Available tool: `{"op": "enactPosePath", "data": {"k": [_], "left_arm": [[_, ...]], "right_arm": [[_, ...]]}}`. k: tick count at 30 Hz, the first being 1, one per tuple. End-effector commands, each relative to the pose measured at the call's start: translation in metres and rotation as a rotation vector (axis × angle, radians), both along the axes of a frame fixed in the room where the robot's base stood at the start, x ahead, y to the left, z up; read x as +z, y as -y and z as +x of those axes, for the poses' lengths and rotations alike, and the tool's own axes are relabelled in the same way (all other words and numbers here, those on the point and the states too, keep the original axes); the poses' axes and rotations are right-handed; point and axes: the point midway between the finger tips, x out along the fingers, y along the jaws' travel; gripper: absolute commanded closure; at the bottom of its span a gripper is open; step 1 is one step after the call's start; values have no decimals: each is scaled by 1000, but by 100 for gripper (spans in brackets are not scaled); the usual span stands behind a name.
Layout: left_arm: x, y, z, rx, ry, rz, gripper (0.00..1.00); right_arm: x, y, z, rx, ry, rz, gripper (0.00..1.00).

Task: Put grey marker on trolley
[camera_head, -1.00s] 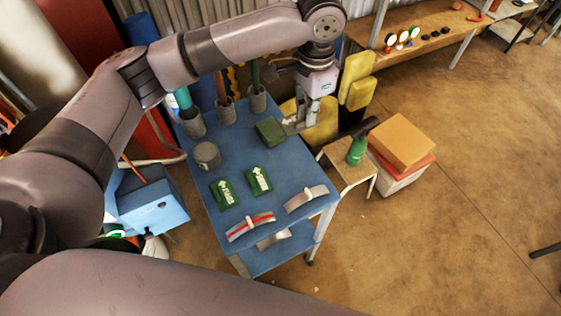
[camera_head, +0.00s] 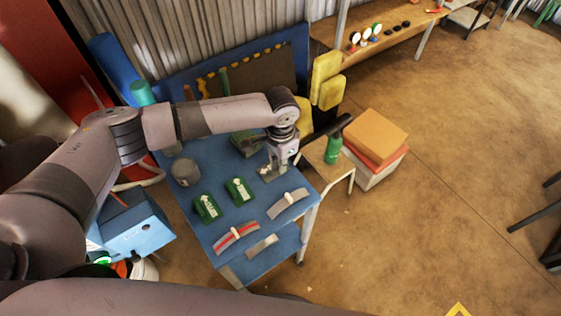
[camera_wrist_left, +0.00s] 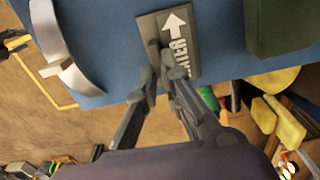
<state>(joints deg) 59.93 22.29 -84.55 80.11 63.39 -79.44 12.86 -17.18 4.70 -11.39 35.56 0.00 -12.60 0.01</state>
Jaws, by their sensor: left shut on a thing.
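The grey marker (camera_head: 267,174) is a flat dark plate with a white arrow and lettering, clear in the left wrist view (camera_wrist_left: 188,22). My left gripper (camera_head: 272,168) points down and is shut on its edge; the fingers also show in the left wrist view (camera_wrist_left: 163,75). The blue trolley (camera_head: 217,163) is directly beneath, and the marker lies nearly flat at its top, near the right edge. I cannot tell whether it touches the top. My right gripper is not in view.
Two green markers (camera_head: 207,208) (camera_head: 239,190) lie left of the gripper. A dark green box (camera_head: 246,143) is behind it, and a pale curved band (camera_head: 288,204) is in front. A grey cup (camera_head: 185,172) stands farther left. A stool with a green bottle (camera_head: 333,148) is at the right.

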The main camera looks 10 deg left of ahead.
Motion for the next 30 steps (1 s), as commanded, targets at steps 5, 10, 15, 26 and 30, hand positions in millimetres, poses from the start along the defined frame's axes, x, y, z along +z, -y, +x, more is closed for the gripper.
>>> {"op": "enactPosePath", "data": {"k": [5,10,15,26,30], "left_arm": [[-1,0,0,0,0,0,100],[-1,0,0,0,0,0,83],[-1,0,0,0,0,0,73],[3,0,0,0,1,-2,73],[22,1,1,-1,2,-4,73]], "right_arm": [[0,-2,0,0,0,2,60],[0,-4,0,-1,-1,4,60],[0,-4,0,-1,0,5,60],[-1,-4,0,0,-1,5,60],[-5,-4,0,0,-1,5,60]]}}
